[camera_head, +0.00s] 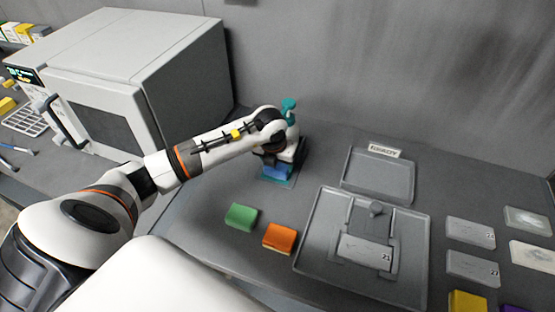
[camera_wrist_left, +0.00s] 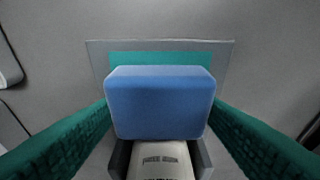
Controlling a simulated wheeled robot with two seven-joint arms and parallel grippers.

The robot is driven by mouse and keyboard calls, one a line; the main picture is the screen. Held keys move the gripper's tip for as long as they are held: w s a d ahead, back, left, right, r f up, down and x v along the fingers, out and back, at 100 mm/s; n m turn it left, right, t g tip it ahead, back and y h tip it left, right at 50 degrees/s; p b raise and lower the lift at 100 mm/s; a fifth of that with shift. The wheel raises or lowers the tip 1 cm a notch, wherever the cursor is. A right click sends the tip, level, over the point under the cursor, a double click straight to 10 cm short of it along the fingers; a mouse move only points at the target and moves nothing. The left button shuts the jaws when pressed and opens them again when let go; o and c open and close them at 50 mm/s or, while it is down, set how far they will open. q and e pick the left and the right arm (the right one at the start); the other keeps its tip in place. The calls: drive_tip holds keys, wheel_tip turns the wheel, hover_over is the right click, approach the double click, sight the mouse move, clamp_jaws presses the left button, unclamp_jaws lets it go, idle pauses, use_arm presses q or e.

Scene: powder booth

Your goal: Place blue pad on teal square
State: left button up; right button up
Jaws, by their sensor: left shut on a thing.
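The blue pad (camera_wrist_left: 160,105) is between the two teal fingers of my left gripper (camera_wrist_left: 160,125), which is shut on it. In the head view the blue pad (camera_head: 277,172) shows low under my left gripper (camera_head: 284,160), partly hidden by the wrist. The teal square (camera_wrist_left: 160,58) shows as a strip just beyond the pad in the wrist view, on a grey plate; the pad hides the rest of it. I cannot tell whether the pad touches the square. My right gripper is in neither view.
A green pad (camera_head: 241,216) and an orange pad (camera_head: 280,238) lie on the grey table in front. A large tray (camera_head: 307,254) with a fixture and a smaller tray (camera_head: 350,180) are to the right. A white oven-like box (camera_head: 150,60) stands at the left.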

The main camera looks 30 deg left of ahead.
use_arm(q)
drive_tip(key=shift+s, duration=0.1)
drive_tip(key=o, duration=0.5)
drive_tip(key=shift+f, duration=0.15)
drive_tip(key=o, duration=0.5)
drive_tip(key=shift+c, duration=0.2)
drive_tip(key=shift+r, duration=0.7)
drive_tip(key=b+v, duration=0.2)
drive_tip(key=v, duration=0.9)
drive_tip(key=shift+s, duration=0.15)
